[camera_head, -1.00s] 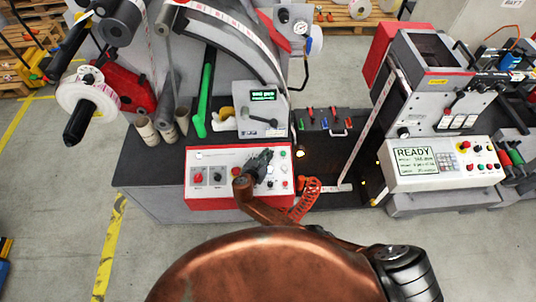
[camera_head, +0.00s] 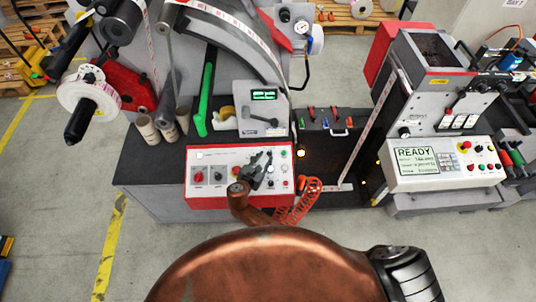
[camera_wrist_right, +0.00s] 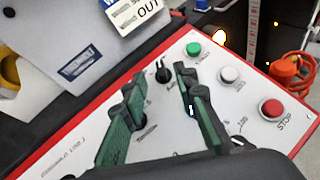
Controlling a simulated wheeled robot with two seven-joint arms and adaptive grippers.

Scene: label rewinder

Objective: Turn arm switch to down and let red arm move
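The control panel (camera_head: 214,162) is a white sloped box with a red border, holding knobs and buttons. In the right wrist view a small black rotary switch (camera_wrist_right: 162,71) stands on it, just beyond and between my fingertips; its label is too blurred to read. My right gripper (camera_wrist_right: 157,88) is open with green-padded fingers, empty, and close over the panel. In the head view the right gripper (camera_head: 259,163) covers the panel's middle right. A red arm (camera_head: 128,88) sits at the machine's left, beside a white roll. My left gripper is not in view.
A green button (camera_wrist_right: 193,49), a white button (camera_wrist_right: 229,74) and a red stop button (camera_wrist_right: 271,108) lie right of the fingers. A red coiled cable (camera_head: 297,203) is at the panel's right. A second machine (camera_head: 430,165) reading READY stands further right.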

